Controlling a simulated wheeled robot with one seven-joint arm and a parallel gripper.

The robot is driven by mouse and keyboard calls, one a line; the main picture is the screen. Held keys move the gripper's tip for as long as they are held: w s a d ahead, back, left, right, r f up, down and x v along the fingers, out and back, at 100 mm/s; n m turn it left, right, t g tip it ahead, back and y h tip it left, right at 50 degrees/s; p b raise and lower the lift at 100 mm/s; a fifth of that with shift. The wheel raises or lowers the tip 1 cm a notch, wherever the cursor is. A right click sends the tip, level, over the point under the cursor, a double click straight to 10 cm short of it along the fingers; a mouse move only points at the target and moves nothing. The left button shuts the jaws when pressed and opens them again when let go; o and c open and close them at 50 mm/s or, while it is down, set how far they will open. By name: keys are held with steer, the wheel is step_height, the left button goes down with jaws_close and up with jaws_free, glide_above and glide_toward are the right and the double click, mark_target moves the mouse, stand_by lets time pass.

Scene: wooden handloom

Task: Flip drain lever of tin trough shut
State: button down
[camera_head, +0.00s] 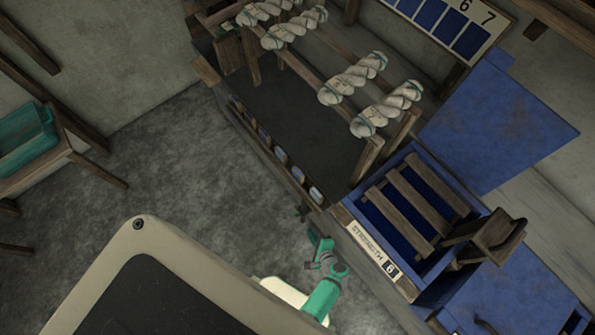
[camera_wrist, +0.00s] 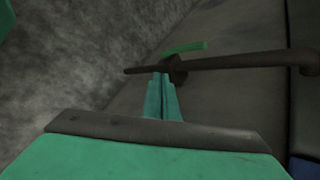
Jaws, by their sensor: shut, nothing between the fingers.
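In the wrist view a dark, rusty rod (camera_wrist: 235,62) runs across the picture, with a thicker collar just beyond my fingertips; it looks like the drain lever. A short green strip (camera_wrist: 185,47) shows behind it. A dull grey surface (camera_wrist: 235,28), probably the trough's wall, lies beyond. My gripper (camera_wrist: 164,77) is shut and empty, its tips right at the rod beside the collar; I cannot tell whether they touch.
Twisted white skeins (camera_head: 352,78) hang on wooden rails over the trough. A blue crate (camera_head: 415,160) with wooden slats and a number label stands close to the right of my gripper. A teal basin (camera_head: 25,138) on a wooden stand is far left. Grey floor (camera_head: 165,150) between is clear.

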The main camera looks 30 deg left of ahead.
steer(key=shift+w+a+r, duration=0.1)
steer(key=shift+w+a, duration=0.3)
steer(key=shift+a, duration=0.5)
steer(key=shift+w+a, duration=0.35)
steer(key=shift+a, duration=0.5)
steer(key=shift+w+a+r, duration=0.1)
steer(key=shift+w+a, duration=0.3)
steer(key=shift+a, duration=0.5)
steer(key=shift+a, duration=0.1)
steer(key=shift+w+a, duration=0.15)
steer(key=shift+a, duration=0.15)
steer(key=shift+w+a, duration=0.15)
steer(key=shift+a, duration=0.25)
stand_by(0.7)
steer(key=shift+d, duration=0.15)
steer(key=shift+s+d, duration=0.35)
steer(key=shift+d, duration=0.35)
steer(key=shift+s+d+f, duration=0.1)
steer(key=shift+s+d, duration=0.2)
steer(key=shift+d, duration=0.45)
steer(key=shift+s+d+f, duration=0.1)
steer(key=shift+s+d, duration=0.25)
steer(key=shift+d, duration=0.45)
steer(key=shift+s+d, duration=0.3)
steer(key=shift+d, duration=0.45)
